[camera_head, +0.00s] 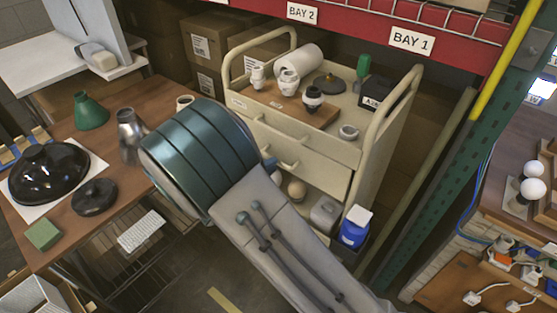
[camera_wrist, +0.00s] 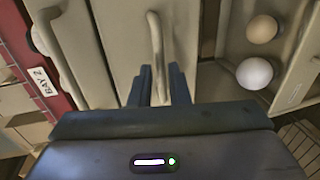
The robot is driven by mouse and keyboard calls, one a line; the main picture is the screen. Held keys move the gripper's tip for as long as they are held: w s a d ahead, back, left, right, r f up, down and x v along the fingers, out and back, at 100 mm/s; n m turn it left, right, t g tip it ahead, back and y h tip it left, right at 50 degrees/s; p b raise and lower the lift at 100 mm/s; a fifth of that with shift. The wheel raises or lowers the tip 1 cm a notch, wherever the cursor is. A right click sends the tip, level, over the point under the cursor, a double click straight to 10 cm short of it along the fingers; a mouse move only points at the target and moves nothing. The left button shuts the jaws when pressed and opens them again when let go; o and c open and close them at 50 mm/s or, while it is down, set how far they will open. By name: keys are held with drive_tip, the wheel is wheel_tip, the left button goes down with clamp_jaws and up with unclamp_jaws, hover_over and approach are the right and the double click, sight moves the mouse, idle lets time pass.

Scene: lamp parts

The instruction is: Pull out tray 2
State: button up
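The cream cart (camera_head: 345,150) stands at the centre of the head view, with drawer fronts below its top. In the wrist view, the middle drawer front (camera_wrist: 120,40) has a long bar handle (camera_wrist: 156,45). Another handle (camera_wrist: 62,55) is on the drawer front to its left. My gripper (camera_wrist: 162,85) is at the middle drawer, its two dark fingers apart, one on each side of the handle's near end. I cannot tell whether they touch it. No tray number is readable. My arm hides much of the cart's lower front in the head view.
Two round bulbs (camera_wrist: 258,50) sit on the open shelf beside the drawer. The cart top holds sockets, a white roll (camera_head: 298,66) and a black box (camera_head: 372,97). A wooden table (camera_head: 70,225) with lamp parts is left; a green rack post (camera_head: 440,190) is right.

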drive_tip(key=shift+x, duration=2.05)
clamp_jaws()
drive_tip(key=f+b+v, duration=0.2)
drive_tip(key=v, duration=0.7)
drive_tip(key=f+b+v, duration=0.2)
drive_tip(key=v, duration=0.8)
drive_tip(key=shift+s+a, duration=0.35)
drive_tip(key=shift+s, duration=0.25)
unclamp_jaws()
